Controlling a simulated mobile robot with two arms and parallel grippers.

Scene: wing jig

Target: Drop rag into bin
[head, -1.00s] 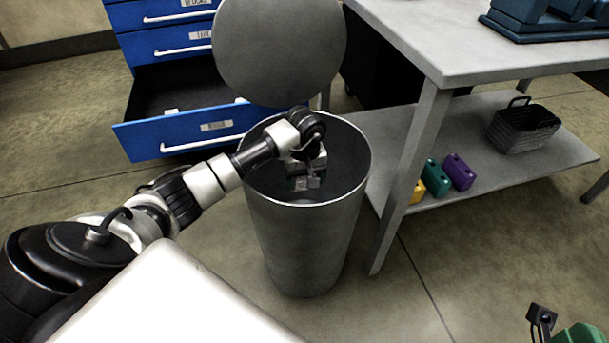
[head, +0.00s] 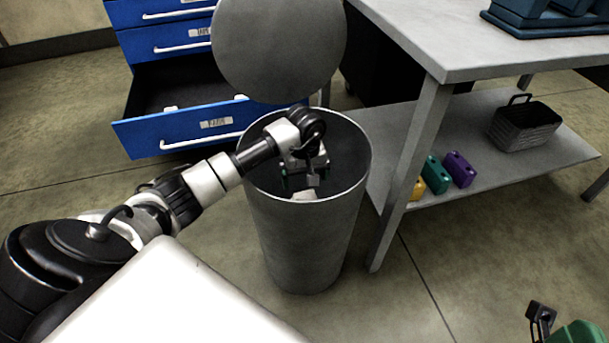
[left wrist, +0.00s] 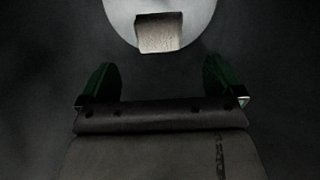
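My left gripper (head: 305,178) points down inside the mouth of the grey round bin (head: 308,245). In the left wrist view its two green fingers (left wrist: 161,90) are spread apart with nothing between them. Beyond the fingertips a small beige rag (left wrist: 160,32) shows against a pale round surface that looks like the bin floor. In the head view a small pale patch shows below the gripper, but I cannot tell whether it is the rag or the floor. A black and green part at the lower right corner may be my right gripper (head: 543,318); its fingers cannot be made out.
The bin's round lid (head: 279,45) stands raised behind it. A blue cabinet (head: 180,140) has its lower drawer pulled out at left. A grey workbench (head: 470,50) stands at right, its lower shelf holding coloured blocks (head: 459,169) and a dark basket (head: 524,125).

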